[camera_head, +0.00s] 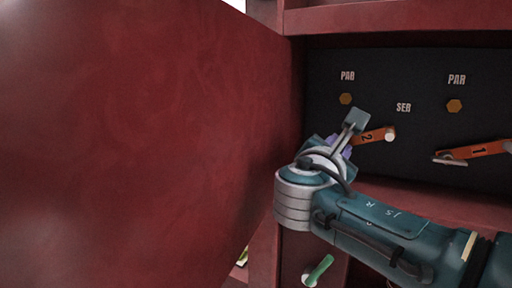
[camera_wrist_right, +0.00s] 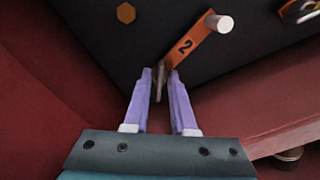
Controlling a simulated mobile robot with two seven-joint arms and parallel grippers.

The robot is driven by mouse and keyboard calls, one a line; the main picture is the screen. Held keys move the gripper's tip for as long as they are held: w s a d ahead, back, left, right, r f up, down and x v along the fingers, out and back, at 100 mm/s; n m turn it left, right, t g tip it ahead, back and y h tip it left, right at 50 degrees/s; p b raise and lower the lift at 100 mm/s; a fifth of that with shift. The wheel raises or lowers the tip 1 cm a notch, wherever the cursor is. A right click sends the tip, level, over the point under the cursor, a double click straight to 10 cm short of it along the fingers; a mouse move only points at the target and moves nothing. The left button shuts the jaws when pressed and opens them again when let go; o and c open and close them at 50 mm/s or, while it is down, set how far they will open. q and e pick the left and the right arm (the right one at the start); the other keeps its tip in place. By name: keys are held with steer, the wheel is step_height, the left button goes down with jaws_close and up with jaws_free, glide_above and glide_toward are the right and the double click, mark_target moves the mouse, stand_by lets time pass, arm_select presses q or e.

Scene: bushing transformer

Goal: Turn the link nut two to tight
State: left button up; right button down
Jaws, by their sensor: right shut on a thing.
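Link 2 (camera_head: 372,136) is an orange bar marked "2" on the dark panel, with a pale round post (camera_head: 390,134) at its right end. It also shows in the right wrist view (camera_wrist_right: 188,47). My right gripper (camera_head: 338,142) is at the bar's left end, its wrist covering that end in the head view. In the right wrist view its two purple fingers (camera_wrist_right: 161,74) stand on either side of a thin greyish piece, link nut two (camera_wrist_right: 160,85), and are shut on it. How tight the nut sits cannot be seen. My left gripper is not in view.
Orange link 1 (camera_head: 478,151) with a pale metal nut (camera_head: 449,159) lies to the right. Hex heads (camera_head: 346,99) (camera_head: 455,106) sit below the "PAR" labels. A green handle (camera_head: 319,270) is below.

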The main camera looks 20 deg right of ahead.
steer(key=m+b, duration=0.1)
steer(key=m, duration=0.1)
steer(key=m+b, duration=0.1)
steer(key=m, duration=0.2)
steer(key=shift+f+m, duration=0.2)
steer(key=shift+m, duration=0.1)
steer(key=m+b, duration=0.2)
steer(key=m, duration=0.2)
steer(key=shift+s+f+b, duration=0.1)
steer(key=shift+b, duration=0.3)
steer(key=shift+m+b, duration=0.45)
steer(key=shift+m, duration=0.35)
steer(key=c, duration=1)
jaws_free()
